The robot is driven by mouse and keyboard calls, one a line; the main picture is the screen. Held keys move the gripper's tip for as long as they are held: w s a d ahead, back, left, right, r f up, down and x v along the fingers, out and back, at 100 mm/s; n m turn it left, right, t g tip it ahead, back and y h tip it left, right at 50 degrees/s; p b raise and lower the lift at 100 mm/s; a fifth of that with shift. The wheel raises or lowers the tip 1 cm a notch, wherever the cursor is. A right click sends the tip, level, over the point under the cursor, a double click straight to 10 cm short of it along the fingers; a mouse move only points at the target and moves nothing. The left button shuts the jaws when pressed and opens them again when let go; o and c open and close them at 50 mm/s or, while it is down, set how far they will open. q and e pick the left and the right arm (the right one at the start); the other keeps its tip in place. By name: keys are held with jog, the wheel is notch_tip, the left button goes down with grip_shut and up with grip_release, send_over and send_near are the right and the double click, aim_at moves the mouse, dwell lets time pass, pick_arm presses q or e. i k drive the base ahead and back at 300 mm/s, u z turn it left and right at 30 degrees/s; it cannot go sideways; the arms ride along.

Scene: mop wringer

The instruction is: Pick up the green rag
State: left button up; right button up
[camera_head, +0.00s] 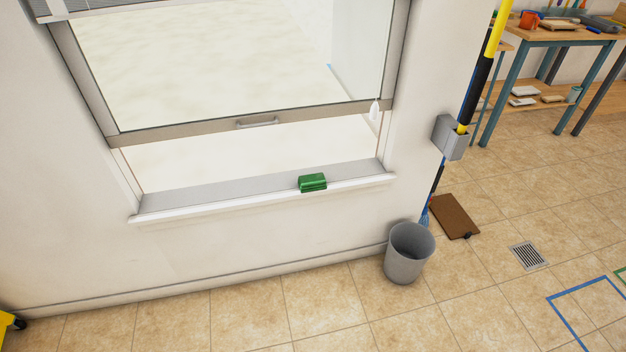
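The green rag (312,182) is a small, folded, block-like green piece. It rests on the white window sill (220,204), right of the sill's middle, below the partly raised window sash. Neither of my grippers shows in the head view.
A grey bin (408,254) stands on the tiled floor against the wall, below and right of the rag. A grey wall holder (449,138) holds long poles. A brown board (454,216) and a floor drain (528,255) lie right. A workbench (560,36) stands at upper right.

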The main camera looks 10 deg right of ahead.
aim_at(313, 182)
jog(key=u, duration=0.7)
jog(key=i, duration=1.45)
jog(key=z, duration=0.75)
